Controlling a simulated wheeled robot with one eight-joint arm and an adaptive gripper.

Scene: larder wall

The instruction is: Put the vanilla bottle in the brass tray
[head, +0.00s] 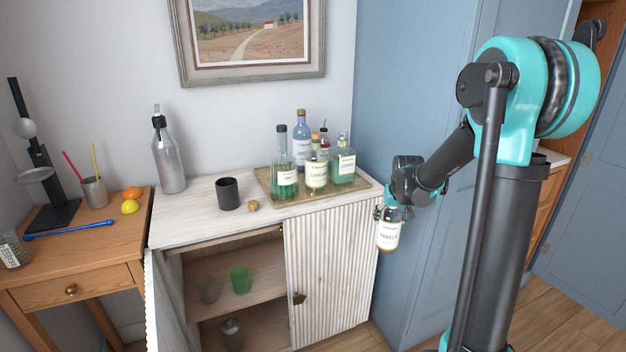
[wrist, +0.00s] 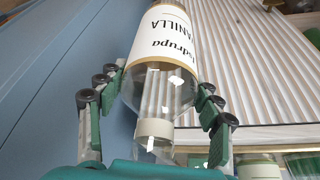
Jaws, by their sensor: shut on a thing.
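The vanilla bottle (head: 388,236) is clear with a white label and hangs in my gripper (head: 391,211) at the right front corner of the cabinet, beside its ribbed door. In the wrist view the vanilla bottle (wrist: 165,60) lies between the two fingers of my gripper (wrist: 165,112), which is shut on it near its neck and shoulder. The brass tray (head: 307,197) sits on the right part of the cabinet top, with several bottles standing in it. My gripper is to the right of the tray and lower than it.
A dark cup (head: 228,194) and a small brown lump (head: 253,205) stand left of the tray. A silver siphon (head: 167,160) is at the back left. The cabinet's left door (head: 160,305) is open. A blue wall (head: 405,95) rises close on the right.

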